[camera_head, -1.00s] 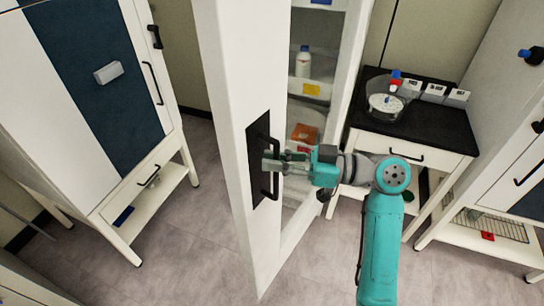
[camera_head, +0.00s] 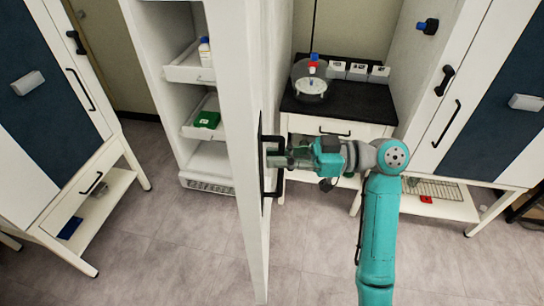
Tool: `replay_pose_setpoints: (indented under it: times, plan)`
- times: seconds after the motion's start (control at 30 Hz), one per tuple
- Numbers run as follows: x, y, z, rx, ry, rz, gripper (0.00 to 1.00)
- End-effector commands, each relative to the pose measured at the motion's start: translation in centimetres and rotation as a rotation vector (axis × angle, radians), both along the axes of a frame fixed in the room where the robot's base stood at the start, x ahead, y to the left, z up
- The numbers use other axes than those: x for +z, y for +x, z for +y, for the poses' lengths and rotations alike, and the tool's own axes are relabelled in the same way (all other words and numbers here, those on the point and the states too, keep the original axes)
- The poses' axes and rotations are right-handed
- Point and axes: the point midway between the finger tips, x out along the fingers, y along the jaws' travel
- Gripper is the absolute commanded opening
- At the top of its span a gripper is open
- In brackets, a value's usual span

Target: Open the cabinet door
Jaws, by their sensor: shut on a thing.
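The white cabinet door (camera_head: 240,130) stands swung out from the tall white cabinet (camera_head: 160,60) and is seen nearly edge-on. Its black handle (camera_head: 279,185) is on the face toward the right. My gripper (camera_head: 276,161) is shut on the handle, with my teal arm reaching in from the lower right. The fingertips are partly hidden by the handle. The cabinet's inside shows to the left of the door, with white drawers or shelves holding a white bottle with a blue cap (camera_head: 204,52) and a green box (camera_head: 207,120).
Behind the door on the right stands a black-topped bench (camera_head: 340,108) with a clear round vessel (camera_head: 311,85) and several small white boxes. White and dark blue cabinets stand at left (camera_head: 50,95) and right (camera_head: 500,110). The grey floor (camera_head: 180,255) at front left is clear.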

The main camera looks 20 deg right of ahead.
Motion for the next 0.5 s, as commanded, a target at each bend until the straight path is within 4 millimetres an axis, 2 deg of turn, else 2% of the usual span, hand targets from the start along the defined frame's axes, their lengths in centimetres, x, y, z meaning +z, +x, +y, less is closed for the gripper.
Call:
replay_pose_setpoints:
  times: [0.33, 0.37, 0.4, 0.47, 0.5]
  plan:
    - [-0.14, -0.01, -0.06, 0.001, -0.002, 0.003, 0.00]
    - [-0.14, -0.01, -0.05, 0.001, -0.002, 0.003, 0.18]
    - [-0.14, -0.01, -0.05, 0.000, -0.002, 0.003, 0.28]
    - [-0.12, 0.00, -0.05, 0.000, -0.002, 0.003, 0.39]
    - [-0.10, 0.00, -0.05, 0.000, -0.001, 0.003, 0.39]
